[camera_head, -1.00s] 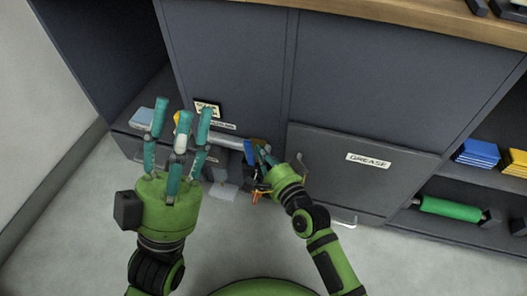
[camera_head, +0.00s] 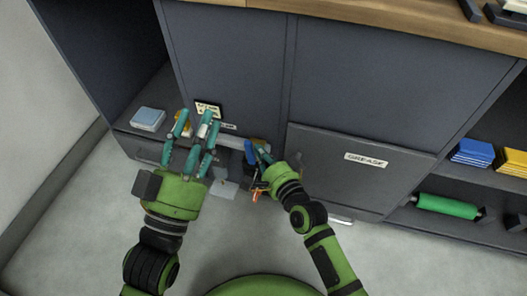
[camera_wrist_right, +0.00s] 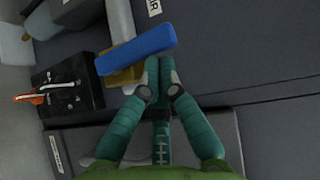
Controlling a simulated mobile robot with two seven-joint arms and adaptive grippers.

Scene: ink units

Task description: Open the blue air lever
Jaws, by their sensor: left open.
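The blue air lever (camera_head: 250,151) is a short blue bar low on the cabinet front. In the right wrist view, the blue lever (camera_wrist_right: 137,50) lies slanted, with its right end by my fingertips. My right gripper (camera_head: 262,156) is at the lever; in its wrist view the fingertips (camera_wrist_right: 159,66) are together, with nothing seen between them. They are just beside the lever's lower edge; I cannot tell whether they touch it. My left gripper (camera_head: 198,124) is open and empty, left of the lever, in front of the small labelled plate (camera_head: 208,108).
A yellow part (camera_head: 182,123) shows partly behind my left fingers. A black box (camera_wrist_right: 70,90) with an orange piece is near the lever. The GREASE door (camera_head: 345,175) is to the right. Open floor lies below.

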